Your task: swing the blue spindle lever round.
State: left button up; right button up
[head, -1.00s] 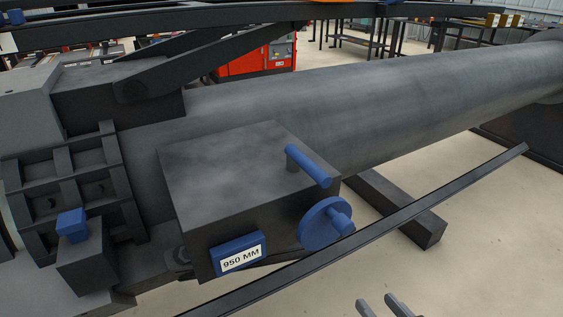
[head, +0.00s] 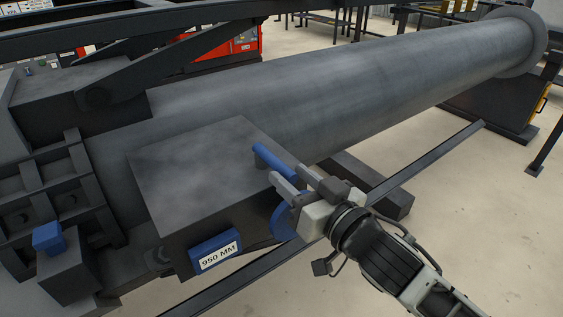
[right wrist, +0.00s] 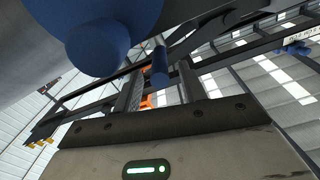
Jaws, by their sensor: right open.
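The blue spindle lever (head: 268,156) is a short bar at the top front edge of the dark box, its near end hidden by my gripper. A blue handwheel (head: 282,224) on the box's front face is partly covered by my gripper. My right gripper (head: 285,174) is open at the lever's near end. In the right wrist view the lever (right wrist: 160,66) shows between the two open fingers (right wrist: 160,80); whether they touch it I cannot tell. The handwheel's knob (right wrist: 97,47) is close at upper left there. My left gripper is out of view.
The dark box (head: 195,165) bears a blue "950 MM" plate (head: 214,252). A large grey tube (head: 350,90) runs behind it. A thin dark rail (head: 420,168) passes under my right arm. A blue block (head: 47,237) sits at left.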

aim_at(282, 168)
jog(key=shift+x, duration=1.95)
grip_shut()
